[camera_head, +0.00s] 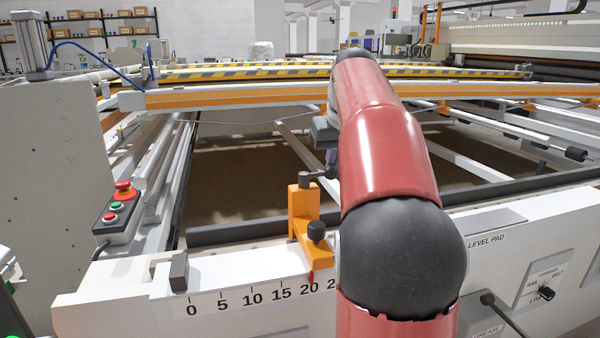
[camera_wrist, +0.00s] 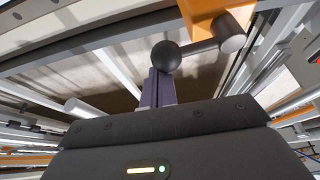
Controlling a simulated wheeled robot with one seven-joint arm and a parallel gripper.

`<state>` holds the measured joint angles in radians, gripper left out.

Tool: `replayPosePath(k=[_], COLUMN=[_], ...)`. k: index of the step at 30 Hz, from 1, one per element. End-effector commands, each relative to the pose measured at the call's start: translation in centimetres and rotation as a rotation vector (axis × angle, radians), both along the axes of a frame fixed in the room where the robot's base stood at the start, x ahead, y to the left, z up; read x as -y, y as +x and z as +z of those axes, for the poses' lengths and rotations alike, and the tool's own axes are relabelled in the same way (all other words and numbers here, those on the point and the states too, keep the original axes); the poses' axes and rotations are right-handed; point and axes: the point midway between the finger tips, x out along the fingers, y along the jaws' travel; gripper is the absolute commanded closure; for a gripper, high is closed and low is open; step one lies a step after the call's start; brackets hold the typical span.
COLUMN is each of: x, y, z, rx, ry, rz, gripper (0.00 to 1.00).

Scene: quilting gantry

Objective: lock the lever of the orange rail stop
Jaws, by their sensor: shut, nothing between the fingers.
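The orange rail stop (camera_head: 302,205) stands on the white front rail, its red pointer by the 20 of the scale. In the head view, my arm mostly hides my gripper (camera_head: 331,160).
A black knob (camera_head: 316,232) sits on the stop's lower step. A dark end block (camera_head: 179,272) is near the scale's 0. A button box with a red emergency button (camera_head: 124,188) is at the left. A striped beam (camera_head: 250,72) crosses behind. Open space lies beyond the rail.

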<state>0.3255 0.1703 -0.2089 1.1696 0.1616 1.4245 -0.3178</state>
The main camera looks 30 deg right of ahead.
Motion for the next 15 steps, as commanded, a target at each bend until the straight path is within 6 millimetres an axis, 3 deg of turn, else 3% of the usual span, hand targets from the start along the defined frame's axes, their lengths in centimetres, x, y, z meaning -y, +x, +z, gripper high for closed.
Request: replayPosePath(k=[7, 15], x=[0.0, 0.1], y=[0.0, 0.5], z=[0.2, 2.5], rx=[-0.001, -0.001], ry=[0.0, 0.0], rz=[0.0, 0.0], gripper=[1.0, 1.0])
